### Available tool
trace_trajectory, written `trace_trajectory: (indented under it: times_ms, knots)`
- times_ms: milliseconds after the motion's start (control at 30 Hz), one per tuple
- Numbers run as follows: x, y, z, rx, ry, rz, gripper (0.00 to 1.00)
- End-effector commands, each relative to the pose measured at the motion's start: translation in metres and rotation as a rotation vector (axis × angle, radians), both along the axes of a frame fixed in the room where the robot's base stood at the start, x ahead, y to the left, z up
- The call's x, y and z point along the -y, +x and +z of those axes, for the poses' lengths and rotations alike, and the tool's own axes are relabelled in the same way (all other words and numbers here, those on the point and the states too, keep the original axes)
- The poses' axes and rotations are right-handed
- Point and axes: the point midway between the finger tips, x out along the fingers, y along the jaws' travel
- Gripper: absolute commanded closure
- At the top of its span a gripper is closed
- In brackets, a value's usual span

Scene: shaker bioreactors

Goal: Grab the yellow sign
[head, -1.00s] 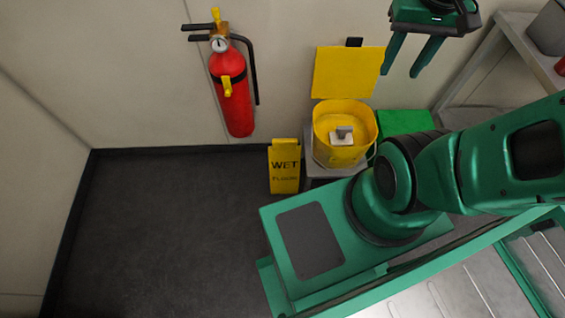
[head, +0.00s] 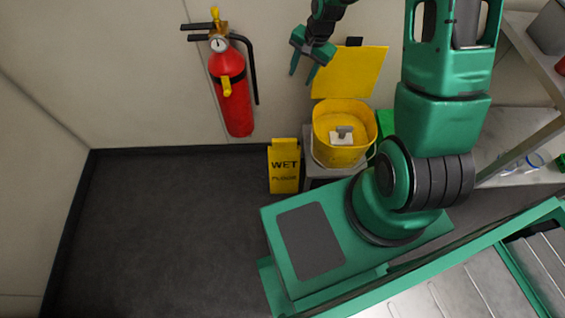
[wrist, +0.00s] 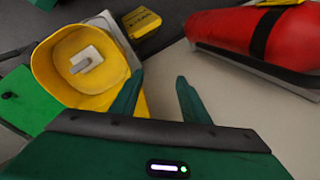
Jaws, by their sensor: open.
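The yellow sign (head: 284,168), with "WET FLOOR" in dark letters, stands on the dark floor by the back wall, left of the yellow bin. In the wrist view the sign (wrist: 142,22) shows at the top, beyond the bin. My gripper (head: 302,76) is open and empty, above and left of the bin's raised lid, higher than the sign and apart from it. Its two green fingers (wrist: 158,90) point up in the wrist view, with nothing between them. The sign's lower part is hidden in the wrist view.
A yellow bin (head: 322,152) with a raised lid (head: 352,74) stands on a grey stand right of the sign. A red fire extinguisher (head: 234,105) hangs on the wall. A metal shelf (head: 505,128) is at right. Floor left of the sign is clear.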

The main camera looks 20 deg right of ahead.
Motion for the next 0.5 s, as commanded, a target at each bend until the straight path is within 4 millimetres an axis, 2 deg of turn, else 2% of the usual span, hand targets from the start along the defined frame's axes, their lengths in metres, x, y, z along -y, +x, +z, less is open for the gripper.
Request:
trace_trajectory:
  times_ms: [33,267,500]
  knots:
    - [-0.001,0.001,-0.022,-0.025,0.025,-0.049,0.58]
    - [-0.007,0.007,-0.111,-0.104,0.139,-0.309,0.58]
    - [-0.021,-0.002,-0.203,-0.198,0.257,-0.593,0.58]
